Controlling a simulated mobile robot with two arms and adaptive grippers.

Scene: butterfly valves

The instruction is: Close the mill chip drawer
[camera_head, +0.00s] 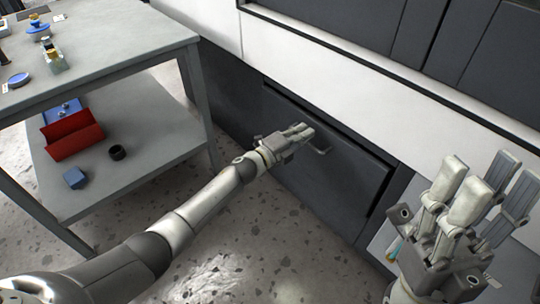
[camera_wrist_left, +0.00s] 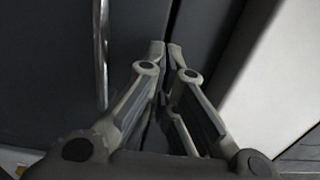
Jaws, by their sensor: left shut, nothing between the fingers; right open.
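The mill chip drawer (camera_head: 325,170) is the dark panel low in the machine front, with a bar handle (camera_head: 318,143) near its upper middle. Its face looks nearly level with the panels around it; I cannot tell whether a small gap remains. My left gripper (camera_head: 306,130) is shut and empty, close to the drawer's upper edge beside the handle. In the left wrist view its fingertips (camera_wrist_left: 165,48) meet in front of a dark seam, and the handle (camera_wrist_left: 101,50) stands to their left. Contact is unclear. My right gripper (camera_head: 485,195) is open and empty at the lower right, in the foreground.
A grey two-level table (camera_head: 130,45) stands at the left.

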